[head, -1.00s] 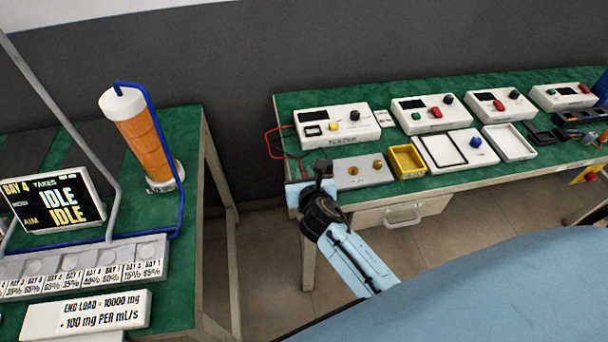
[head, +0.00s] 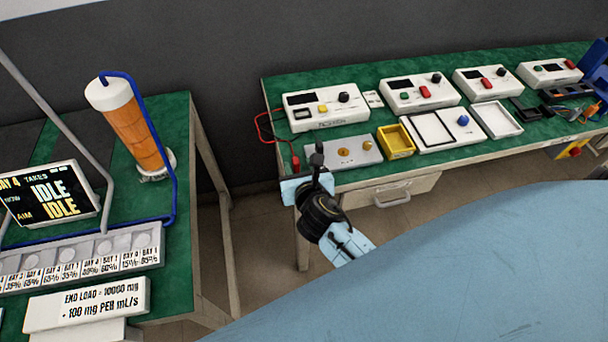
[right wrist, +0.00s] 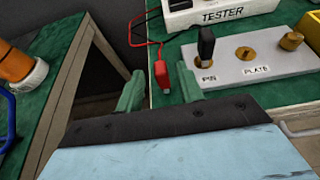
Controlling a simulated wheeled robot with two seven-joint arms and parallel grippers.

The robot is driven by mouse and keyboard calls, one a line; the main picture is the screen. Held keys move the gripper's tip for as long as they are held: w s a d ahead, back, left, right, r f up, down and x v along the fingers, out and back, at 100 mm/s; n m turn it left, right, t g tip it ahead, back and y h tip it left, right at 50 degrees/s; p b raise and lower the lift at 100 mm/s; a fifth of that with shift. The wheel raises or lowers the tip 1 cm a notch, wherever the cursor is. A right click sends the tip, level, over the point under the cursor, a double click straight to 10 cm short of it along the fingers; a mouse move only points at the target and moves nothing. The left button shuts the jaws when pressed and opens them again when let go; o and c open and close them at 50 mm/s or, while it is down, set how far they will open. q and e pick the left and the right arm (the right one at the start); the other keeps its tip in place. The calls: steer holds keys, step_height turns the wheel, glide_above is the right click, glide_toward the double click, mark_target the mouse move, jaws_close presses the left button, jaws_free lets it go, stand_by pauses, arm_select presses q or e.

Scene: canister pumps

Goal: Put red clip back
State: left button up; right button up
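The red clip (head: 295,162) lies at the left edge of the far green table, on the end of a red lead. In the right wrist view the red clip (right wrist: 161,75) shows between my right gripper's two green fingers (right wrist: 159,80), which are apart with nothing clamped; I cannot tell the depth between them. A black clip (right wrist: 206,44) stands upright on the post marked PIN of the grey block (right wrist: 262,66). The brass post marked PLATE (right wrist: 246,54) is bare. The white tester (head: 326,107) sits behind the block. My left gripper is not in view.
A yellow bin (head: 396,141), a white tray (head: 440,130) and more white instruments stand to the right of the block. A gap separates this table from the left table (head: 180,270), which holds an orange column (head: 135,135) and a display (head: 48,194).

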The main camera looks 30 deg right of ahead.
steer(key=v, duration=0.6)
steer(key=shift+s+r+p, duration=0.2)
steer(key=shift+s+p, duration=0.05)
steer(key=shift+p, duration=0.15)
steer(key=s+f+m+g+y, duration=0.1)
steer(key=s+f+m+g, duration=0.35)
steer(key=f, duration=0.65)
steer(key=s+f+m+g+y, duration=0.1)
steer(key=s+f+m+y, duration=0.1)
steer(key=s+f+m, duration=0.75)
steer(key=s+d+f+m+g, duration=0.2)
steer(key=s+f+m+g, duration=0.1)
steer(key=s+f+m, duration=0.5)
steer(key=s+d+f+m+g, duration=0.3)
steer(key=s+f+m, duration=0.5)
steer(key=s, duration=0.5)
steer(key=shift+s+f+m+g+y, duration=0.3)
steer(key=shift+s+f+g, duration=0.05)
steer(key=shift+f, duration=0.25)
steer(key=shift+f, duration=0.1)
